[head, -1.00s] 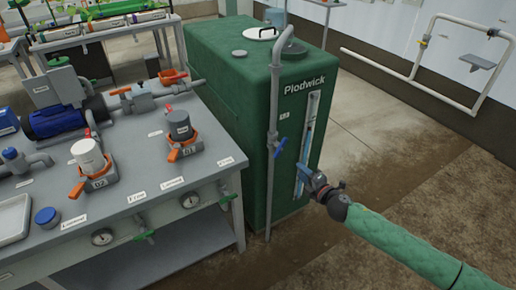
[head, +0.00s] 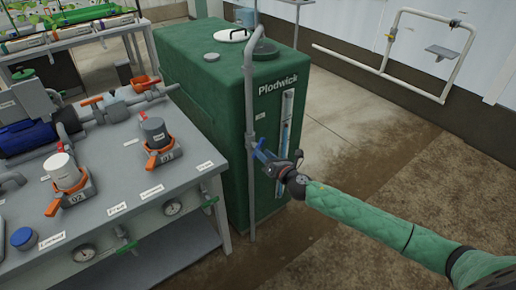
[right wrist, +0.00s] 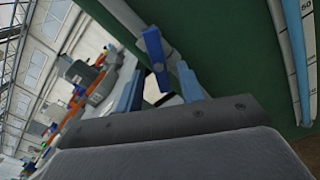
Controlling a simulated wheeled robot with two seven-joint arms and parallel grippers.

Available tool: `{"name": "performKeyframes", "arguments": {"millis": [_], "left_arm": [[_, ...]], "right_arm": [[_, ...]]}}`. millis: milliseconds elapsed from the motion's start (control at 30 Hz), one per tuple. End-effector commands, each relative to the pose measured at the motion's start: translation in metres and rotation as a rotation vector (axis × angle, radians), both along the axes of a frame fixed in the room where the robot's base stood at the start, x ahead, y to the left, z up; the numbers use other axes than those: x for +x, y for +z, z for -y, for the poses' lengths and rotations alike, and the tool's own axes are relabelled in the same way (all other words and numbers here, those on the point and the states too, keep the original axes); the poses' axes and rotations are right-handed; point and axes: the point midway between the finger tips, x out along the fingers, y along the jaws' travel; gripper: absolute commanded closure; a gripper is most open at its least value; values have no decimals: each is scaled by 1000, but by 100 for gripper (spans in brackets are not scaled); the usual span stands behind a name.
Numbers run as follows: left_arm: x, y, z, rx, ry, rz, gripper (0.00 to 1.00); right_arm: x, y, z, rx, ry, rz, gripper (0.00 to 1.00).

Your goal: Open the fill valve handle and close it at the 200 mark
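The blue fill valve handle (right wrist: 154,50) sits on the grey vertical fill pipe (head: 249,95) at the front of the green tank (head: 195,70). My right gripper (head: 262,155) is at the pipe, close to the handle and partly covering it in the head view. In the right wrist view the gripper (right wrist: 160,84) is open, with its two fingers apart and the handle just ahead, between their lines. I cannot tell if they touch it. The level gauge (head: 285,120) on the tank front shows blue; its marks are too small to read in the head view. My left gripper is out of view.
A grey bench (head: 110,165) with orange-handled valves, a blue pump (head: 28,137) and gauges stands left of the tank. A white pipe frame (head: 385,55) is along the back wall. The floor right of the tank is clear.

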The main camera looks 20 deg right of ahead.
Motion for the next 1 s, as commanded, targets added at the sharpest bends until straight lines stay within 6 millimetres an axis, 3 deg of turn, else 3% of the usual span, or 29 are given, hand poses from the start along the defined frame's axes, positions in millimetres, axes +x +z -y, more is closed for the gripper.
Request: {"name": "performKeyframes", "arguments": {"millis": [300, 667, 867, 1000], "left_arm": [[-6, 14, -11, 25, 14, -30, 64], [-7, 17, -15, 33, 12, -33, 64], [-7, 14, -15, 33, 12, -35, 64], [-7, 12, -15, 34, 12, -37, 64]], "right_arm": [[33, 0, -12, 1, 0, 0, 62], [38, 0, -14, 1, 1, -1, 62], [38, 0, -14, 1, 1, -1, 97], [38, 0, -14, 2, 0, -1, 100]]}}
